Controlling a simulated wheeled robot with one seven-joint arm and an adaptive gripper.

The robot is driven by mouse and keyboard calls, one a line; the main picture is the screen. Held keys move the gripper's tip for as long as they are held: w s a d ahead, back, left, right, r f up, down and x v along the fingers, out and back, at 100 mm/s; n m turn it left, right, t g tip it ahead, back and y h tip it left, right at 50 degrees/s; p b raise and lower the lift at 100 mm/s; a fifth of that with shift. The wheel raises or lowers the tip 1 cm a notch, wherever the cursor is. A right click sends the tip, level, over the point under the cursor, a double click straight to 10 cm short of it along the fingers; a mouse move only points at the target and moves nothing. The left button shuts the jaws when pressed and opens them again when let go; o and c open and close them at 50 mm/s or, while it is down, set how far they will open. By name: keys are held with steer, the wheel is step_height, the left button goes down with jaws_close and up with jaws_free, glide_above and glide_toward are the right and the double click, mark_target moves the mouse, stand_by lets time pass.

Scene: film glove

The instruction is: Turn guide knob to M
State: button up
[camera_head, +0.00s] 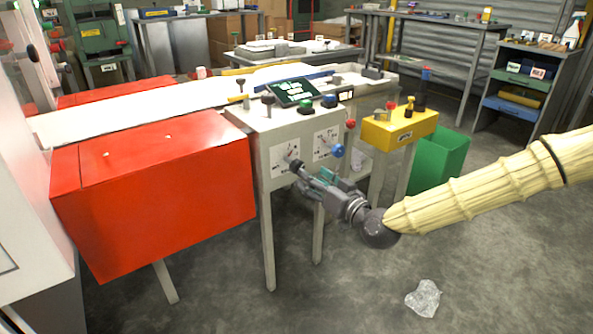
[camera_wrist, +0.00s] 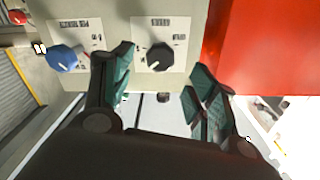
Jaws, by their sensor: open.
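A cream control panel (camera_head: 264,125) carries two white label plates. A black knob (camera_wrist: 160,57) sits on the plate nearer the red box, and its printing is upside down in the wrist view and too small to read surely. I cannot tell its setting. A blue knob (camera_wrist: 63,58) is on the other plate; it also shows in the head view (camera_head: 338,150). My gripper (camera_wrist: 160,72) is open, its teal-padded fingers on either side of the black knob in the wrist view. Whether they touch it I cannot tell. In the head view, my gripper (camera_head: 303,170) partly hides that knob.
A large red box (camera_head: 165,180) stands left of the panel. A yellow box (camera_head: 398,128) with several knobs and a green bin (camera_head: 440,160) stand to the right. A dark screen (camera_head: 291,92) lies on top. Crumpled clear film (camera_head: 423,298) lies on otherwise open floor.

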mark_target(297, 167)
steer(key=b+x, duration=0.2)
steer(key=x, duration=0.6)
steer(key=shift+s, duration=0.1)
steer(key=c, duration=1)
steer(key=shift+c, duration=0.2)
steer(key=shift+m+p, duration=0.3)
steer(key=shift+p, duration=0.25)
steer(key=shift+f, duration=0.1)
steer(key=o, duration=1)
steer(key=shift+o, duration=0.2)
